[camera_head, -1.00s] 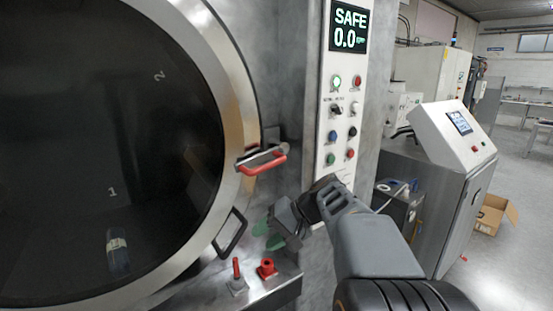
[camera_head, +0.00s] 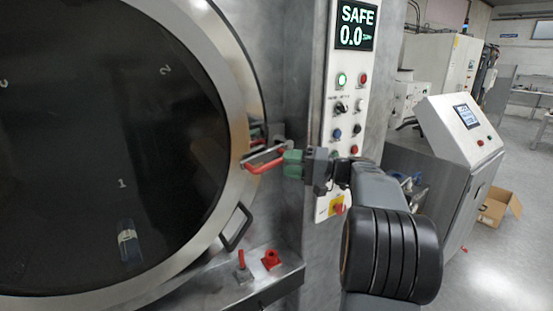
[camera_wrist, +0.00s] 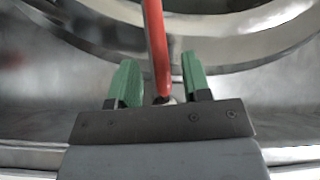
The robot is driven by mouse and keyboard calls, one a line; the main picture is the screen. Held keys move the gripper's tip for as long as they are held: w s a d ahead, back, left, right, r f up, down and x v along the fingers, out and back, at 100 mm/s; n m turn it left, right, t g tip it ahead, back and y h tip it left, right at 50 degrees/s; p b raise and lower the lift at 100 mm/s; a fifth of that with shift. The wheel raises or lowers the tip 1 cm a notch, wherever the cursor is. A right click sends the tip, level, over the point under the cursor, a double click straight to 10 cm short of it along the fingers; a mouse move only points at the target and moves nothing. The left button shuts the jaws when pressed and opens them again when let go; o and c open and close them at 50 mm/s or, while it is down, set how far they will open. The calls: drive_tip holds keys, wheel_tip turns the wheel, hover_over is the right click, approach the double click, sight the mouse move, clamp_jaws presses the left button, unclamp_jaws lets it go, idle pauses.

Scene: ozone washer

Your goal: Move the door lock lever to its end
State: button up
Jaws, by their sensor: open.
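The door lock lever (camera_head: 264,164) is a red bar at the right rim of the round door, beside a metal bracket. My gripper (camera_head: 291,162) has green fingers and is at the lever's right end. In the wrist view, the red lever (camera_wrist: 154,40) runs between the two fingers of my open gripper (camera_wrist: 159,65), with gaps on both sides. I cannot see it touching either finger. The round door (camera_head: 228,117) has a bright metal rim and dark glass.
A black-framed door handle (camera_head: 234,228) sits below the lever. A red-topped stick (camera_head: 241,264) and a red fitting (camera_head: 271,260) stand on the ledge below. The control panel (camera_head: 346,110) reads SAFE and 0.0, just right of the lever and above my arm.

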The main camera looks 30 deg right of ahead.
sight(280, 163)
drive_tip(key=shift+p+x, duration=0.45)
drive_tip(key=shift+x, duration=1.7)
clamp_jaws()
